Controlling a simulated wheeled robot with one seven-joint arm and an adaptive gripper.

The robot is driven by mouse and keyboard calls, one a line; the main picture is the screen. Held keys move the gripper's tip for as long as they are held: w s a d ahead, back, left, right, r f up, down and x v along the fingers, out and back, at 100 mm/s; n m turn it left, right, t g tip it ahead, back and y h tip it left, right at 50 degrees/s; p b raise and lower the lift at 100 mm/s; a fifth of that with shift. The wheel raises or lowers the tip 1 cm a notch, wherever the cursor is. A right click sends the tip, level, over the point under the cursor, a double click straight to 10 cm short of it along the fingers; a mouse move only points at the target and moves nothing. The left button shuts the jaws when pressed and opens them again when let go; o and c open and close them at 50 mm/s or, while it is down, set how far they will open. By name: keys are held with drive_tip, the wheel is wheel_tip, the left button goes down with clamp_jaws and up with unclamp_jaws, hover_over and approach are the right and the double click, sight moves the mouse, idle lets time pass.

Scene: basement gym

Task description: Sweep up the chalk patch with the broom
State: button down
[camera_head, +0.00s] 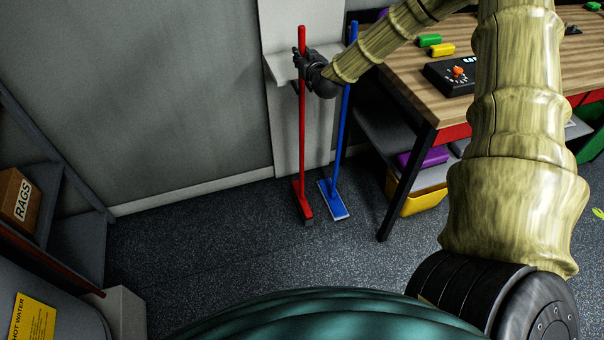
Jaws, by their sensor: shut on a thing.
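A red broom (301,135) stands upright near the back wall, its red head on the dark speckled floor. My gripper (303,68) is shut on the upper part of its handle, a little below the top end. A blue broom or mop (341,135) stands just right of it, leaning slightly, its flat head on the floor. My gripper and arm hide part of the blue handle. I cannot make out a chalk patch for certain.
A wooden workbench (400,58) with coloured blocks and a black control box (450,75) stands right of the brooms. A yellow bin (422,202) sits under it. A shelf with a rags box (18,197) is at the left. Floor (220,235) in front of the brooms is clear.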

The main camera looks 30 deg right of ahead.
drive_tip(key=shift+r+p, duration=0.35)
drive_tip(key=shift+r, duration=0.75)
drive_tip(key=shift+r+p, duration=0.1)
drive_tip(key=shift+p, duration=0.2)
drive_tip(key=f+p+v, duration=0.2)
drive_tip(key=p+v, duration=0.1)
drive_tip(key=v, duration=1)
drive_tip(key=shift+s+a+p, duration=0.2)
drive_tip(key=shift+s+p, duration=0.1)
drive_tip(key=shift+s, duration=0.25)
idle(0.7)
